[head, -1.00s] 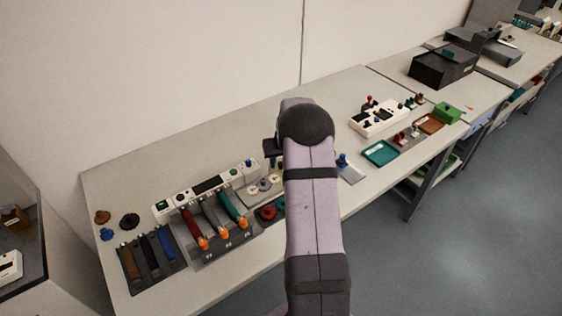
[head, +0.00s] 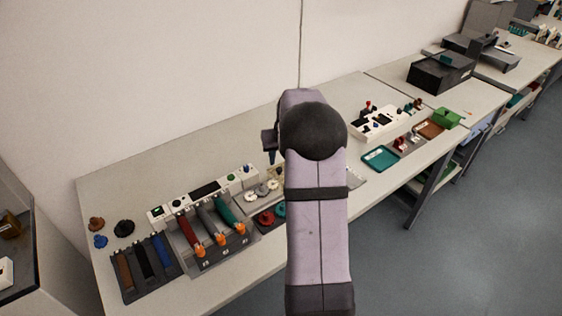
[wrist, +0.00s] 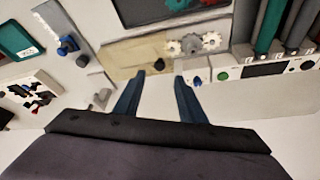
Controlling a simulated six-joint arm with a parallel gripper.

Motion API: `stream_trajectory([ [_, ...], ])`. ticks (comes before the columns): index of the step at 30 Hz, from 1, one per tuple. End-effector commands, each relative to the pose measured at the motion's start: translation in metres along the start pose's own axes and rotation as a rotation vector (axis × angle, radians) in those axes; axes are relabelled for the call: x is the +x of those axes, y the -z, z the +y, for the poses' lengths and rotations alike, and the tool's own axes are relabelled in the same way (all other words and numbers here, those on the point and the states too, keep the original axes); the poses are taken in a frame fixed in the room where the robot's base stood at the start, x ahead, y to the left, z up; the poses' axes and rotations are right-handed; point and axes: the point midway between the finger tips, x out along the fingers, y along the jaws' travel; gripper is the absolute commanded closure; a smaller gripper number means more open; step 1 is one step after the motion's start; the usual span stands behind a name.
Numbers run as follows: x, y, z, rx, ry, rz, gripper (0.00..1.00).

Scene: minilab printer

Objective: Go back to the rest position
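My gripper (wrist: 158,97) shows in the wrist view with its two dark blue fingers apart and nothing between them. It hangs above the bench, near a beige plate (wrist: 122,62) with grey and white gears (wrist: 205,42). In the head view my arm covers the middle of the bench, and only a dark part of the gripper (head: 269,146) shows at its left side. The fingertips are not clear there.
The workbench (head: 130,180) carries a white control panel (head: 205,190) with coloured cartridges, a rack of dark bars (head: 148,266), a teal tray (head: 380,158) and a white device (head: 378,124). A black box (head: 440,73) stands farther right. The bench strip along the wall is clear.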

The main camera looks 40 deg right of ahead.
Motion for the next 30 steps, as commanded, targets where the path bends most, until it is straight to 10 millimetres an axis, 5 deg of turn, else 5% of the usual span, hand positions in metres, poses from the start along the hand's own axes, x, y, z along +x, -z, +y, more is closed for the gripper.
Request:
stream_trajectory([
  [19,-0.001,-0.005,0.0,0.074,0.0,-0.019,0.63],
  [26,0.024,-0.113,-0.011,0.149,0.003,-0.259,0.63],
  [30,0.007,-0.2,-0.027,0.166,-0.002,-0.423,0.63],
])
